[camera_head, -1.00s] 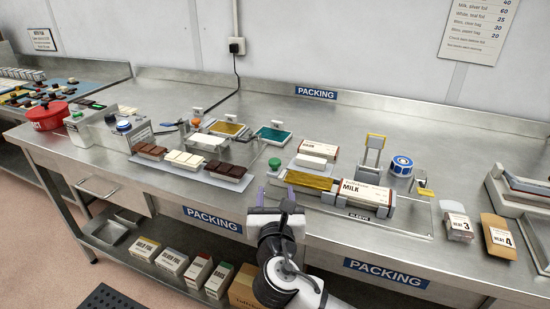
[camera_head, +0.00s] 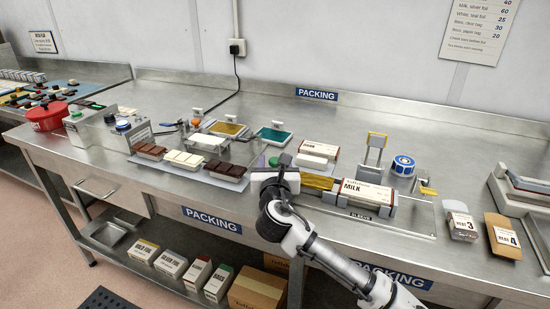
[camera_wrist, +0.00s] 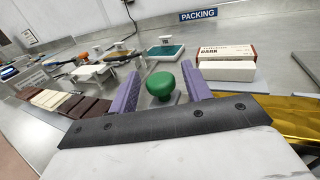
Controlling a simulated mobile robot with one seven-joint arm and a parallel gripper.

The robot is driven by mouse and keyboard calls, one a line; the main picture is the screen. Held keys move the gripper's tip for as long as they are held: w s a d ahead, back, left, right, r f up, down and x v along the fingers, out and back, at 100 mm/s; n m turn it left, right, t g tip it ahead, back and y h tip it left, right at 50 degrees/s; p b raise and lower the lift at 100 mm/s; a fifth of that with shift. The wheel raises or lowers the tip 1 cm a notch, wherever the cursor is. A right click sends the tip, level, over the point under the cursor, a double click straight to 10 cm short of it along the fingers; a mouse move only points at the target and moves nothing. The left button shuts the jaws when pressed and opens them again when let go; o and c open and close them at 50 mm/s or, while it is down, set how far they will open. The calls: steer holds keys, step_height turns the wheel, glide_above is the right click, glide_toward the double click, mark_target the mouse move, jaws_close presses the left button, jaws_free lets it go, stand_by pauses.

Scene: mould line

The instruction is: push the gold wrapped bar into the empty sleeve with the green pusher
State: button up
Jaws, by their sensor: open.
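The gold wrapped bar (camera_head: 318,182) lies at the left mouth of the MILK sleeve (camera_head: 362,194) on the sleeve fixture; it also shows at the right of the wrist view (camera_wrist: 285,113). The green pusher knob (camera_wrist: 161,84) stands between the two purple fingers of my gripper (camera_wrist: 162,88) in the wrist view, with a gap to each finger. In the head view the knob (camera_head: 274,161) is partly hidden by my gripper (camera_head: 271,163). My gripper is open and low at the left end of the fixture. The pusher's lower part is mostly hidden.
A DARK carton and white bar (camera_head: 315,156) lie just behind the fixture. A tray of chocolate bars (camera_head: 200,168) is to the left. A yellow-handled lever stand (camera_head: 374,150) and blue tape roll (camera_head: 403,165) stand behind the sleeve.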

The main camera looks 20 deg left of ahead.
mark_target(303, 178)
steer(key=shift+w+a, duration=0.1)
steer(key=shift+w, duration=0.3)
steer(key=shift+c, duration=0.3)
jaws_close()
steer(key=d+b, duration=0.2)
steer(key=d, duration=0.5)
steer(key=shift+s+d, duration=0.15)
steer(key=shift+d, duration=0.15)
steer(key=shift+o, duration=0.3)
jaws_free()
steer(key=shift+s, duration=0.1)
